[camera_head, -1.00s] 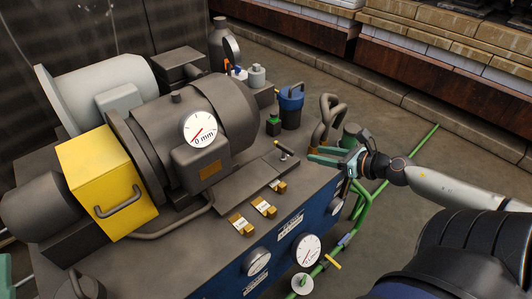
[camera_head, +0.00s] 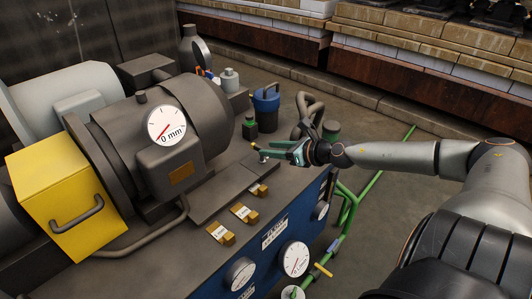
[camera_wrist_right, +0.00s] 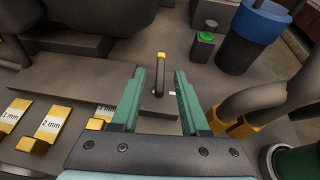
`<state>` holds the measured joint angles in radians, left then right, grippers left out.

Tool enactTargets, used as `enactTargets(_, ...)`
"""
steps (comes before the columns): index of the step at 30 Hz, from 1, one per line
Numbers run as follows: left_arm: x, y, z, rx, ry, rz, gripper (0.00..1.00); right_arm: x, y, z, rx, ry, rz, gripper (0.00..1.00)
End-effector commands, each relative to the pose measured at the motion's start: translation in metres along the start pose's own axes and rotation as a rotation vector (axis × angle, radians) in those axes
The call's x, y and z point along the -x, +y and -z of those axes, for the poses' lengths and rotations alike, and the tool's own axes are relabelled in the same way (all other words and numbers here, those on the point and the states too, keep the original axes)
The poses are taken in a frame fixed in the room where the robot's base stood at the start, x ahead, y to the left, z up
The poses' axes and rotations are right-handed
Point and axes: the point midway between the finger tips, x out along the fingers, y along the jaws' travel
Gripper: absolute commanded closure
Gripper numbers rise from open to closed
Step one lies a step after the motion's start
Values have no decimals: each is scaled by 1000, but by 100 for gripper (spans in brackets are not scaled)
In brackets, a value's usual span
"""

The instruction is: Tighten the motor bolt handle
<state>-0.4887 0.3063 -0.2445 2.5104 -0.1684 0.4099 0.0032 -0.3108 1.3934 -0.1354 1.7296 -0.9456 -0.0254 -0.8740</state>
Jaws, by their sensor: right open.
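The motor bolt handle (camera_head: 258,150) is a small dark bar with a brass-coloured tip, on the grey machine bed beside the motor (camera_head: 165,120). It also shows in the right wrist view (camera_wrist_right: 159,78), standing up between the lines of the two green fingers. My right gripper (camera_head: 272,149) is open and empty, reaching in from the right with its fingertips close to the handle. In the wrist view the fingertips (camera_wrist_right: 160,92) lie to either side of the handle; whether they touch it I cannot tell. My left gripper is out of view.
A dial (camera_head: 165,125) on the motor reads 0 mm. Brass shim blocks (camera_head: 221,233) lie along the bed's front edge. A blue canister (camera_head: 266,108), a green button (camera_head: 249,127) and curved pipes (camera_head: 310,110) stand behind the gripper. Green pipes (camera_head: 355,208) run beside the machine.

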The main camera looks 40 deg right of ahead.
Motion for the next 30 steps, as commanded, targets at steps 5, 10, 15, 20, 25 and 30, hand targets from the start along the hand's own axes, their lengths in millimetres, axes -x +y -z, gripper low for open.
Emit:
enactTargets(5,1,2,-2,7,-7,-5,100,-6,-3,-2,-4,-4,6,55)
enactTargets(10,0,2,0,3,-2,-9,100,-13,-3,-1,-6,-4,7,55)
enactTargets(15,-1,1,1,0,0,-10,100,-19,-2,-1,-5,-4,5,55)
enactTargets(20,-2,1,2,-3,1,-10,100,-24,-1,-1,-2,-3,3,55)
enactTargets(25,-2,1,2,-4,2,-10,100,-26,-1,0,-1,0,2,55)
enactTargets(30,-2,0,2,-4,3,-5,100,-27,-1,0,0,0,2,55)
